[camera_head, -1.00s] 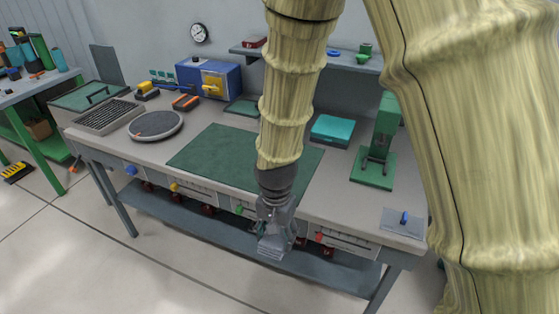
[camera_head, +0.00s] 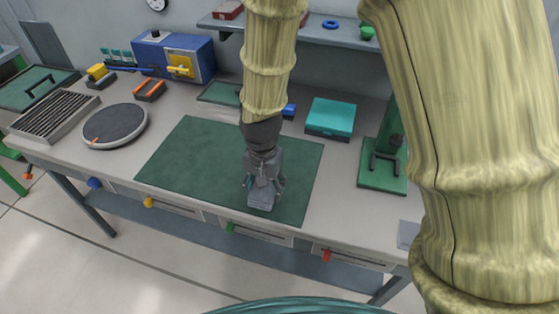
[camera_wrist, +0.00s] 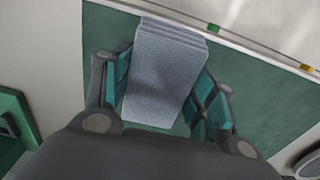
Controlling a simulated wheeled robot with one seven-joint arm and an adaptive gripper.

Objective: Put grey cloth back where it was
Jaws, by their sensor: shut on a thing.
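The grey cloth (camera_wrist: 163,72) is a folded, layered pad between the teal-padded fingers of my gripper (camera_wrist: 163,95) in the wrist view. In the head view my gripper (camera_head: 262,184) points down over the front right part of the green mat (camera_head: 190,160), shut on the cloth (camera_head: 261,200). The cloth's lower end hangs over the mat near the bench's front edge. I cannot tell whether it touches the mat.
A round grey turntable (camera_head: 115,125) and a ribbed grille (camera_head: 54,116) stand to the left. A teal box (camera_head: 331,117) and a green press stand (camera_head: 383,178) are to the right. A blue machine (camera_head: 174,55) stands at the back. The mat's left half is clear.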

